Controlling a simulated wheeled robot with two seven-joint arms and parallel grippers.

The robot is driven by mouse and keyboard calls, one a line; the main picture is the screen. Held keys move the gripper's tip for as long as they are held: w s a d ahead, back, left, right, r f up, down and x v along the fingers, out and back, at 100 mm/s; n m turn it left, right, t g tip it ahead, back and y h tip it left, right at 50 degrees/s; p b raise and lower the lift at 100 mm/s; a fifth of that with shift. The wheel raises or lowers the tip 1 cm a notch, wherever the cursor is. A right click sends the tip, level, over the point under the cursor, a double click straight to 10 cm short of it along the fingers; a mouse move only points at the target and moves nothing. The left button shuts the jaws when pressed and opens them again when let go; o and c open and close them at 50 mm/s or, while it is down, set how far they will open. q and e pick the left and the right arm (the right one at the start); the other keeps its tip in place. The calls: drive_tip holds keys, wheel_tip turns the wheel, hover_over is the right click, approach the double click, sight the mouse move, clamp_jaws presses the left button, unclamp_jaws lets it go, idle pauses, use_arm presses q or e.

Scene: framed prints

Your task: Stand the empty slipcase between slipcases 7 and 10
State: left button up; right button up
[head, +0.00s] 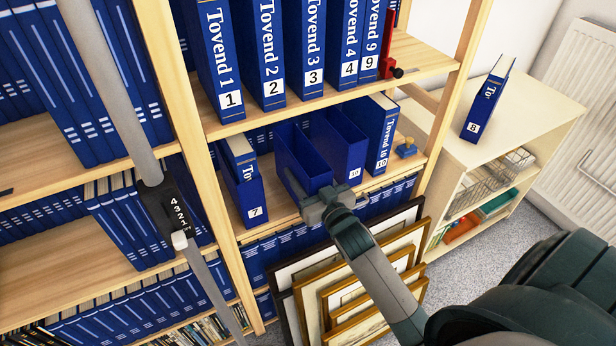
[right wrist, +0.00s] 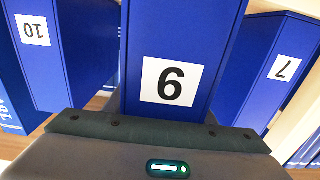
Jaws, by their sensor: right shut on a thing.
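The empty slipcase (head: 299,160) is blue and open-topped. It is upright on the middle shelf level, between slipcase 7 (head: 250,197) on the left and an open blue slipcase labelled 10 (head: 347,153) on the right. My right gripper (head: 322,204) is shut on its lower front. Its label shows in the right wrist view (right wrist: 171,82) as a 6, or a 9 seen upside down. That view also shows the 10 (right wrist: 45,50) and 7 (right wrist: 265,75) slipcases on either side. Whether its base touches the board is hidden. My left gripper is not in view.
Volume Tovend 10 (head: 383,130) stands right of the open slipcase. Volumes fill the shelf above. Framed prints (head: 345,285) lean below. Slipcase 8 (head: 484,105) stands on the side cabinet (head: 520,120). A grey pole (head: 115,80) crosses the left.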

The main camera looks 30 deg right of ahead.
drive_tip(key=w, duration=0.5)
drive_tip(key=shift+d, duration=0.15)
drive_tip(key=shift+w+b, duration=0.3)
drive_tip(key=shift+w, duration=0.75)
drive_tip(key=shift+f, duration=0.5)
drive_tip(key=o, duration=1.5)
drive_tip(key=shift+s+f, duration=0.1)
drive_tip(key=shift+s+b, duration=0.4)
drive_tip(key=shift+s, duration=0.35)
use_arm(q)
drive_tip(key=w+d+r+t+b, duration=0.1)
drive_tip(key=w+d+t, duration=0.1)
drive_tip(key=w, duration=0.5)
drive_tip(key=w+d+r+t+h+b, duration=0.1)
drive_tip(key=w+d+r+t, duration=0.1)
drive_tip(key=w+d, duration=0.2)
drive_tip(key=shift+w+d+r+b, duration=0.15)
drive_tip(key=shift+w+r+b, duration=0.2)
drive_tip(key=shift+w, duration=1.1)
use_arm(e)
drive_tip(key=s, duration=1.6)
drive_tip(key=shift+a, duration=0.45)
